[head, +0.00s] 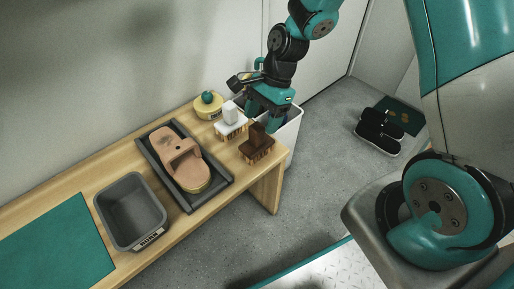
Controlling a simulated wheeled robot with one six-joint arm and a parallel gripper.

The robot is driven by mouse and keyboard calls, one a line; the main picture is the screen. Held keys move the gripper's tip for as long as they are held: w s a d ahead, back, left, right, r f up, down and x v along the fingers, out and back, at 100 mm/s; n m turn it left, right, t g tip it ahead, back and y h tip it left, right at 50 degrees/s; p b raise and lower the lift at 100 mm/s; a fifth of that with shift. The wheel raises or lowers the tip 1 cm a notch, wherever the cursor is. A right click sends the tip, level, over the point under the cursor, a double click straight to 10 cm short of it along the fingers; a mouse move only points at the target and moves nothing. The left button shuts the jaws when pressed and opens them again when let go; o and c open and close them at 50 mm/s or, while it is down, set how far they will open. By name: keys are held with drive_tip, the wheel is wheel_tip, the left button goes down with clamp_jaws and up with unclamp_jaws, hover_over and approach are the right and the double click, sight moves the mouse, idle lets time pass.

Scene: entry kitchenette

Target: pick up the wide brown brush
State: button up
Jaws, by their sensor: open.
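The wide brown brush (256,149) stands bristles down near the right end of the wooden bench, its dark block handle on top. My gripper (273,124) points down just above and behind it, close to its handle. The jaws are open and nothing shows between them. Whether a finger touches the brush cannot be told from this view. A white brush (229,124) with tan bristles stands to the left of the brown one.
A yellow round tin (208,111) with a teal knob stands behind the brushes. A dark tray (218,184) holds a tan shoe-like piece (183,157). A grey bin (130,185) and teal mat (52,245) lie left. A white container (292,132) stands beyond the bench end.

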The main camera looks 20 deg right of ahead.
sight(252, 144)
drive_tip(key=b+x, duration=0.3)
drive_tip(key=x, duration=0.2)
drive_tip(key=shift+w+a+f, duration=0.1)
drive_tip(key=shift+f, duration=0.3)
drive_tip(key=shift+r, duration=0.1)
drive_tip(key=shift+c, duration=0.2)
drive_tip(key=c, duration=1)
